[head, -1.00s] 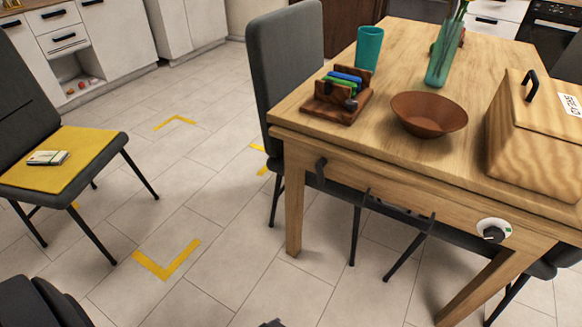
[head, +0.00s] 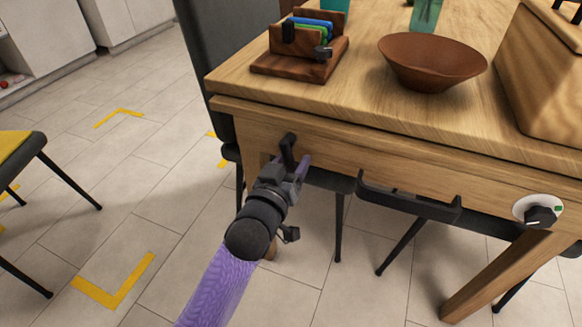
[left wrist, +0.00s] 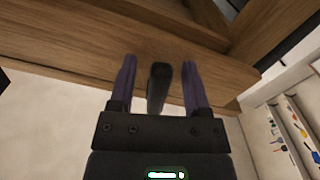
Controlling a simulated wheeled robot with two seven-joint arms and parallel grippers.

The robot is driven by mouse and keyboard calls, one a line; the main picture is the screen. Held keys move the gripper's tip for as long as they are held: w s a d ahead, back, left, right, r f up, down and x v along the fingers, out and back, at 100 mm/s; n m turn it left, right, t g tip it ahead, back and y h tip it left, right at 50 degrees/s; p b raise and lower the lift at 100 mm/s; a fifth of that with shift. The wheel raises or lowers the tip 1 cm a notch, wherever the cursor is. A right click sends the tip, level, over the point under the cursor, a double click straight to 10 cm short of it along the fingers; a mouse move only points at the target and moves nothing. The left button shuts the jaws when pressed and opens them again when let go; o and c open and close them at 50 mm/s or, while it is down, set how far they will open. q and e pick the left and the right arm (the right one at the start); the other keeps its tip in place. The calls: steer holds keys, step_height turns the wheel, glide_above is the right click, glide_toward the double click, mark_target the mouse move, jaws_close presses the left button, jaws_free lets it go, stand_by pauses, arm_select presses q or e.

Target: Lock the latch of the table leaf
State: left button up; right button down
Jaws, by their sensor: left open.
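A black lever-like latch (head: 288,150) sits on the front apron of the wooden table (head: 235,115), near its left corner. My left gripper (head: 297,168) is right at this latch, reaching up to it from below. In the left wrist view, the latch (left wrist: 158,88) stands between the two purple fingers of my left gripper (left wrist: 160,68). The gripper is open, with a visible gap on each side of the latch. The gripper partly hides the latch's lower end in the head view. My right gripper is not in view.
A black bar handle (head: 408,200) and a dial on a white plate (head: 540,213) are on the apron to the right. A brown bowl (head: 430,62), a wooden rack (head: 300,58) and a wooden box (head: 545,90) stand on top. A grey chair (head: 205,45) is behind the corner.

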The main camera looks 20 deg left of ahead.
arm_select(q)
steer(key=shift+c, duration=0.9)
jaws_close()
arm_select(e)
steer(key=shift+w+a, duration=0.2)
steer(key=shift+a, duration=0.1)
arm_select(q)
steer(key=shift+a+r+m+p, duration=0.4)
steer(key=shift+m+p, duration=0.6)
steer(key=shift+p, duration=0.15)
steer(key=shift+a+f+m, duration=0.1)
steer(key=shift+f+m, duration=0.15)
steer(key=shift+m, duration=0.15)
steer(key=shift+f, duration=0.2)
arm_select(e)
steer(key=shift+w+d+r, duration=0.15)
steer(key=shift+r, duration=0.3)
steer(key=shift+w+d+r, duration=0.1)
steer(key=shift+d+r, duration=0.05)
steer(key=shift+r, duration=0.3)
arm_select(q)
steer(key=shift+o, duration=0.9)
jaws_free()
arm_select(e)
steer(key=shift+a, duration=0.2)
